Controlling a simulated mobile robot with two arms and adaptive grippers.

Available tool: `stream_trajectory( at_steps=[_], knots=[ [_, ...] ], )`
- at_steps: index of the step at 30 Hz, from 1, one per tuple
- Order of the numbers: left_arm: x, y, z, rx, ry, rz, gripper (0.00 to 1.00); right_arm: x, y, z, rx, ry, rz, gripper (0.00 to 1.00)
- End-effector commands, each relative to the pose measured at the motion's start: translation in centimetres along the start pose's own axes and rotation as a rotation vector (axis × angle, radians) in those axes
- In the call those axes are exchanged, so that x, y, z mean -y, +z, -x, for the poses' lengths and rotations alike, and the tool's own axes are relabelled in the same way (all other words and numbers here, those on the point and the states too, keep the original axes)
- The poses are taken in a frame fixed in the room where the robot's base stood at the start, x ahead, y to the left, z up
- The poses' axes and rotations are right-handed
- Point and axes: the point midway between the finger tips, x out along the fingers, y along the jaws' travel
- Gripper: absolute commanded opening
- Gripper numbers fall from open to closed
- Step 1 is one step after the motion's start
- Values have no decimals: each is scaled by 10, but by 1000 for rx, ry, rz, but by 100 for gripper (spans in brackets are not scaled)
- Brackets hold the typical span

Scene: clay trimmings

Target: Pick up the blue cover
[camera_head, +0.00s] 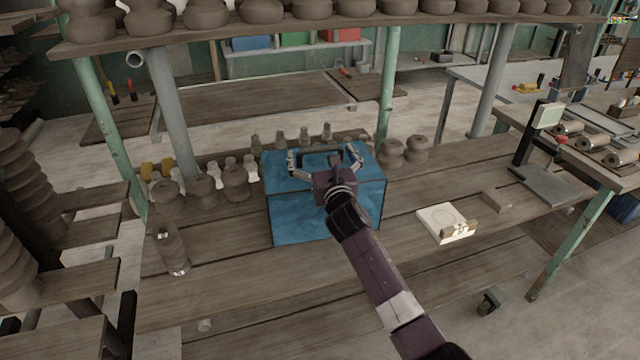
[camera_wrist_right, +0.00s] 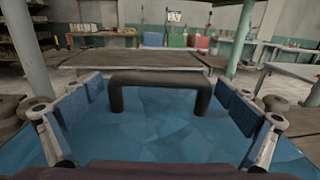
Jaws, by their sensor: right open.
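The blue cover (camera_head: 300,215) is a box-like blue piece with a dark handle (camera_head: 322,151) on its top, standing on the wooden table. In the right wrist view, the blue top (camera_wrist_right: 160,140) fills the lower part and the dark arched handle (camera_wrist_right: 160,79) stands upright ahead. My right gripper (camera_head: 325,158) is open above the cover's top, with its fingers spread to either side of the handle. In the wrist view its fingers (camera_wrist_right: 160,110) show at left and right, apart from the handle. My left gripper is not in view.
Clay pots (camera_head: 235,182) stand left of the cover, and more (camera_head: 391,152) stand to its right. A white block (camera_head: 440,222) lies to the right. A shelf of pots (camera_head: 300,27) runs overhead between posts. The front table boards are mostly clear.

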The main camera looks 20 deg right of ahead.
Motion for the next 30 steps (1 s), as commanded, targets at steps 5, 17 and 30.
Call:
stream_trajectory(
  at_steps=[5, 17, 30],
  knots=[
    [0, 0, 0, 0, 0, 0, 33, 0, 0, -3, 0, 0, 0, 100],
    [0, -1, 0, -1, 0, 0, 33, 0, 0, -3, 0, 0, 0, 70],
    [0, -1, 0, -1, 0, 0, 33, 0, 2, -3, 3, 1, 0, 39]
  ],
)
